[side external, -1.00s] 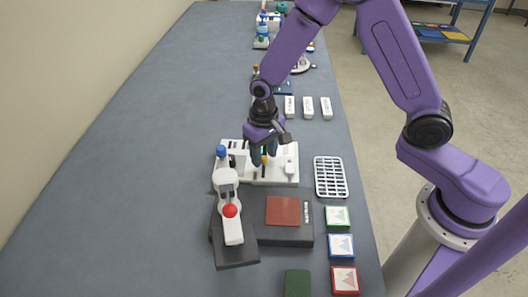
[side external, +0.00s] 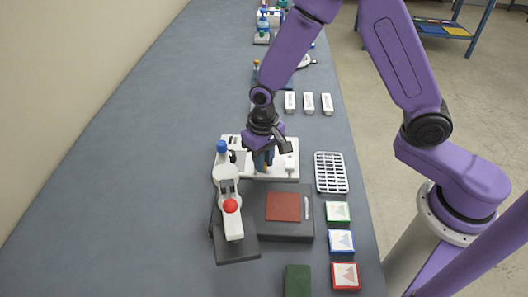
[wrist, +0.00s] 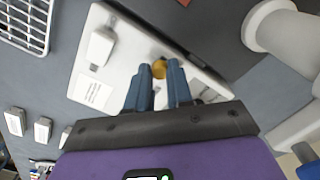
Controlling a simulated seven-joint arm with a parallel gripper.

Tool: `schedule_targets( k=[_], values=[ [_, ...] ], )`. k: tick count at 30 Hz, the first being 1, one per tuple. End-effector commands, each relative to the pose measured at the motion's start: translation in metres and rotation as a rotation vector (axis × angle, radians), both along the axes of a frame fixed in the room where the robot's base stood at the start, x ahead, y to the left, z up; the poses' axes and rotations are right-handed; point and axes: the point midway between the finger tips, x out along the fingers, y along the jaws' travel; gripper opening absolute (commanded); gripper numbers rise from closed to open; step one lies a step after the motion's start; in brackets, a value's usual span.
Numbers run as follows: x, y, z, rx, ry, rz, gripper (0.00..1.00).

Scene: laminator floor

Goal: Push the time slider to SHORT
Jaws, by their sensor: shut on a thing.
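The white panel (side external: 283,173) lies flat on the bench behind the dark laminator base, and it also fills the middle of the wrist view (wrist: 125,65). The label text is too small to read.
The laminator arm with a red ball (side external: 230,206) stands at front left, close to my gripper. A wire rack (side external: 330,172) lies to the right. Several picture cards, including a green one (side external: 337,212), line the right edge. White blocks (side external: 308,103) sit behind. The left bench is clear.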

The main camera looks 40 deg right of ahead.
Motion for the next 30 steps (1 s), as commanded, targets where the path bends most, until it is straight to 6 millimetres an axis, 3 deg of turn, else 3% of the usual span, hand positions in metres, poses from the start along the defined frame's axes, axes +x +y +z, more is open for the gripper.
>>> schedule_targets(
  k=[5,6,8,20,30],
  values=[
    [-0.004,0.005,0.000,0.001,0.005,0.008,0.00],
    [-0.004,0.005,0.000,0.001,0.005,0.009,0.30],
    [-0.004,0.005,0.000,0.000,0.005,0.010,0.46],
    [-0.002,0.003,0.006,0.001,0.002,0.006,0.46],
    [-0.001,0.004,0.058,0.003,-0.001,0.006,0.46]
  ],
)
